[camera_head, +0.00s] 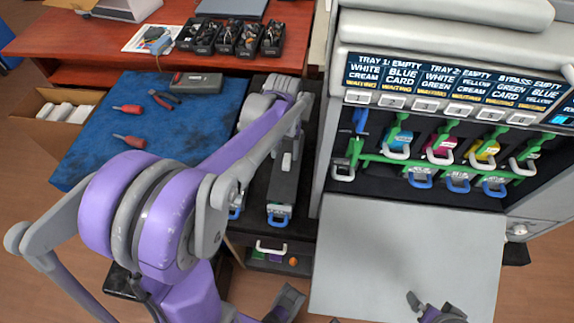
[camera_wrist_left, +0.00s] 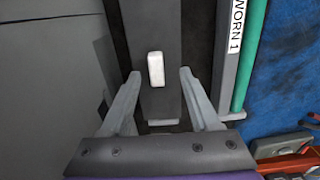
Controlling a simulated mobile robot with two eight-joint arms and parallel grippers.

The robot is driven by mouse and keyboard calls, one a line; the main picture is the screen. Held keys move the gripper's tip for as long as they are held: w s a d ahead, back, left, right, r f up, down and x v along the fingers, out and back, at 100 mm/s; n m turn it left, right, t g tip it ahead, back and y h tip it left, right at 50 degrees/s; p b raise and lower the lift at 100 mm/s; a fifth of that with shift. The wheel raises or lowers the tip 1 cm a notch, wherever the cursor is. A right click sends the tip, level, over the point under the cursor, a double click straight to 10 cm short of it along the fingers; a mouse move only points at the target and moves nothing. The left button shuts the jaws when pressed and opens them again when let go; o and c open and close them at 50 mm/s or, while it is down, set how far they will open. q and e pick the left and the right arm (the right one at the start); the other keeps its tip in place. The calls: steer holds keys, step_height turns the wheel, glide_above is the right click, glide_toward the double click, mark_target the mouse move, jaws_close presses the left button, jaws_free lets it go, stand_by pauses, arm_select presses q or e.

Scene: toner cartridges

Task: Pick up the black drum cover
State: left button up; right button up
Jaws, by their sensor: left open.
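The drum cover appears to be the long dark bar (camera_head: 283,187) on the black surface between the blue mat and the machine. It has a white tab on top and a blue handle at its near end. In the left wrist view the dark bar (camera_wrist_left: 153,25) runs up from between the fingers, with the white tab between the fingertips. My left gripper (camera_wrist_left: 158,73) is open over it, one finger on each side. Contact cannot be told. In the head view my left arm hides the fingers and part of the bar.
A "WORN 1" cartridge (camera_wrist_left: 235,45) with a green strip lies close to the right finger. The blue mat (camera_head: 95,170) holds tools. The printer (camera_head: 335,215) stands right of the bar. A drawer with a white handle (camera_head: 271,248) is below it.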

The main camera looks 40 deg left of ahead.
mark_target(287, 160)
arm_select(q)
steer(key=f, duration=0.4)
steer(key=shift+w+d+f, duration=0.15)
steer(key=shift+w+f, duration=0.05)
steer(key=shift+w, duration=0.2)
steer(key=shift+c, duration=0.3)
jaws_close()
